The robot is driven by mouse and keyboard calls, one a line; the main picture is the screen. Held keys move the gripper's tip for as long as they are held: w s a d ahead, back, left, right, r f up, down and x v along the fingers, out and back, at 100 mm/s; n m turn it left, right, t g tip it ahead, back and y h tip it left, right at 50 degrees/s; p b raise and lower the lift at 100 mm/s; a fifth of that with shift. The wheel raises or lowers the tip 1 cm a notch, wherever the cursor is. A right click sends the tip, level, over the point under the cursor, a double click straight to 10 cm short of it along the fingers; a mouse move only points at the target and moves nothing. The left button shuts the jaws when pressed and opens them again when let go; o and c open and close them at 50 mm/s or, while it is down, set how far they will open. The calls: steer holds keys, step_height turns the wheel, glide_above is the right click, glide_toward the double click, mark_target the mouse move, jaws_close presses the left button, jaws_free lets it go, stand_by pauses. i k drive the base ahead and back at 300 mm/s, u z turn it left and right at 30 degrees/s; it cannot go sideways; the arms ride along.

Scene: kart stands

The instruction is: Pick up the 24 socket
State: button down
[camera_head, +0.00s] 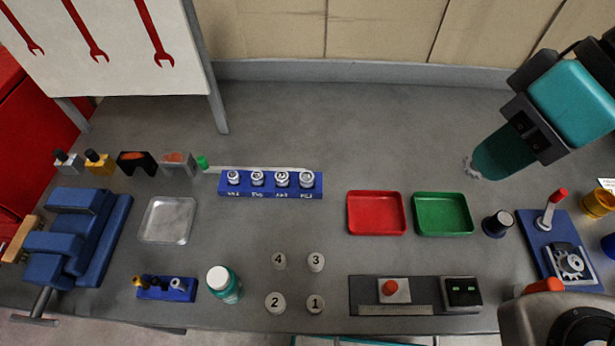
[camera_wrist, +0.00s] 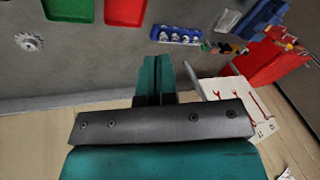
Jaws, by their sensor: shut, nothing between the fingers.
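A blue rail (camera_head: 270,190) stands at the back middle of the bench with several silver sockets upright in a row. White labels on its front are too small to read surely, so I cannot tell which socket is the 24: the leftmost (camera_head: 233,177), the two middle ones (camera_head: 257,178) (camera_head: 282,179) or the rightmost (camera_head: 307,179). The rail also shows in the wrist view (camera_wrist: 176,41). My gripper (camera_head: 488,166) is shut and empty, far to the right of the rail and apart from it. Its teal fingers lie together in the wrist view (camera_wrist: 156,60).
Red (camera_head: 376,213) and green (camera_head: 442,214) trays lie right of the rail. A toothed wheel (camera_head: 469,168) is partly hidden by my gripper. A white tool board (camera_head: 110,50) stands at back left. A green-tipped rod (camera_head: 203,162) lies behind the rail. The bench's back middle is clear.

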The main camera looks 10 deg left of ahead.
mark_target(306, 178)
steer(key=k, duration=1.25)
steer(key=u, duration=0.8)
steer(key=i, duration=0.85)
steer(key=u, duration=0.65)
steer(key=i, duration=0.4)
steer(key=u, duration=0.05)
